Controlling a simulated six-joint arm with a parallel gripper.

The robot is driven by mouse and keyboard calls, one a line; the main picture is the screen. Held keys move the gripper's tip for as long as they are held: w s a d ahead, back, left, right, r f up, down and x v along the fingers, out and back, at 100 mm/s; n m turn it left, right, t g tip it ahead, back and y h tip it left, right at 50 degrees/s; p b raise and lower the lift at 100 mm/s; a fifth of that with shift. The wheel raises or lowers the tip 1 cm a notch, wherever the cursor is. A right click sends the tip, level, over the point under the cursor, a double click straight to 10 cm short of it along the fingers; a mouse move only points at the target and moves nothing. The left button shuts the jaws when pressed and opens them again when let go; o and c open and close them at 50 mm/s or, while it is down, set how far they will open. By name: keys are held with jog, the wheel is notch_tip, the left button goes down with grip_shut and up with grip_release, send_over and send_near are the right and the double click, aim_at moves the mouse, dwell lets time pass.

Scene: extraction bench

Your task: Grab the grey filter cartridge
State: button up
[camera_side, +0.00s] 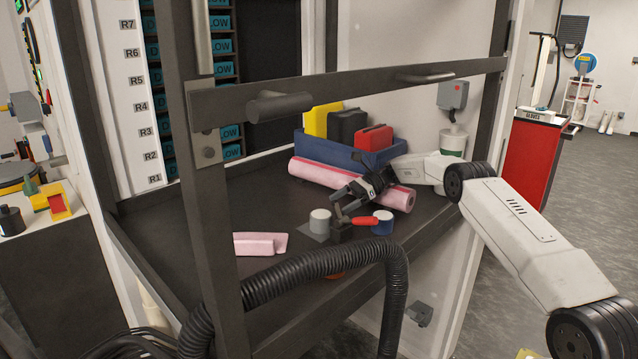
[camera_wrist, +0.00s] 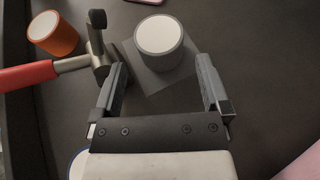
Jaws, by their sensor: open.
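The grey filter cartridge (camera_side: 320,221) is a short upright cylinder with a pale top, standing on a flat grey square pad (camera_wrist: 133,68) on the dark bench. In the wrist view the cartridge (camera_wrist: 160,47) lies ahead of my gripper (camera_wrist: 160,68), roughly centred between the two spread fingers. My gripper (camera_side: 350,199) is open and empty, above and to the right of the cartridge in the side view. No contact with the cartridge shows.
A hammer with red handle (camera_wrist: 25,75) lies close by the left finger. An orange cylinder (camera_wrist: 57,35) and a blue cylinder (camera_side: 383,227) stand near. A pink roll (camera_side: 320,176) and blue bin (camera_side: 343,157) are behind. A black hose (camera_side: 325,252) and frame bar (camera_side: 350,86) cross in front.

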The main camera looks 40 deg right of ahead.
aim_at(320, 214)
jog(key=shift+x, duration=3.65)
jog(key=shift+s+f, duration=0.15)
jog(key=c, duration=1)
jog(key=shift+s+d+r, duration=0.2)
jog(key=shift+d+r, duration=0.35)
jog(key=shift+r, duration=0.05)
jog(key=r+v, duration=0.1)
jog(key=v, duration=1.3)
jog(key=shift+r, duration=0.35)
jog(key=shift+w, duration=0.1)
